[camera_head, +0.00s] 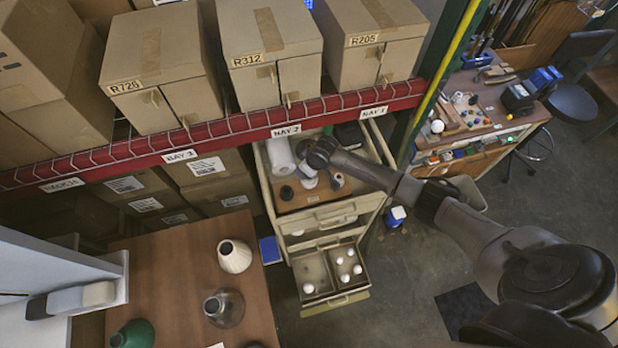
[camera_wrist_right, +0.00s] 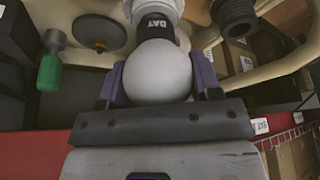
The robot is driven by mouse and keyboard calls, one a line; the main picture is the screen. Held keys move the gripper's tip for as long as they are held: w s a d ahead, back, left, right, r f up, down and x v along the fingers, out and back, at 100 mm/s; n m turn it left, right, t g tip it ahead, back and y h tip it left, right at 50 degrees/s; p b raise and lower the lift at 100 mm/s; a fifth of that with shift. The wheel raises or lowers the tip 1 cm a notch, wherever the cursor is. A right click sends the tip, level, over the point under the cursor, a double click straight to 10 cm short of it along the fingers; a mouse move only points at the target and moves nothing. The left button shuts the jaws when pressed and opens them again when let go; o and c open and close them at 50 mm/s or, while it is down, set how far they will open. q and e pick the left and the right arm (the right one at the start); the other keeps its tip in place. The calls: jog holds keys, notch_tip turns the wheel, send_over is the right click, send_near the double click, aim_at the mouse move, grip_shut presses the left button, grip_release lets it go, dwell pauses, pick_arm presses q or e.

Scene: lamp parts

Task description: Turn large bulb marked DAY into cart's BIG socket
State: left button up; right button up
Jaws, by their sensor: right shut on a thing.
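The large bulb is a white globe (camera_wrist_right: 158,72) with a dark collar marked DAY (camera_wrist_right: 153,22) in the right wrist view. My right gripper (camera_wrist_right: 158,88) is shut on the globe, a purple finger on each side. A pale round part meets the collar at the top edge of that view; whether the bulb is seated in it I cannot tell. In the head view my right gripper (camera_head: 320,152) is over the top of the cart (camera_head: 325,218), and the bulb shows white (camera_head: 307,171) beneath it. The BIG socket's marking is not readable. My left gripper is not in view.
A white cylinder (camera_head: 280,155) and dark round fittings (camera_head: 286,193) (camera_head: 337,180) stand on the cart top. An open drawer (camera_head: 330,275) holds several small white bulbs. A red shelf beam (camera_head: 225,128) runs behind the cart. A wooden table (camera_head: 180,290) with lamp shades is at left.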

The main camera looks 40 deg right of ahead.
jog(key=shift+m+h+p, duration=0.3)
jog(key=shift+m, duration=0.6)
jog(key=shift+m+h, duration=0.3)
jog(key=shift+m, duration=0.6)
jog(key=m+h, duration=0.1)
jog(key=m, duration=0.1)
jog(key=shift+m, duration=0.3)
jog(key=shift+d+m+g+h, duration=0.2)
jog(key=shift+m+g+h, duration=0.15)
jog(key=shift+m, duration=0.85)
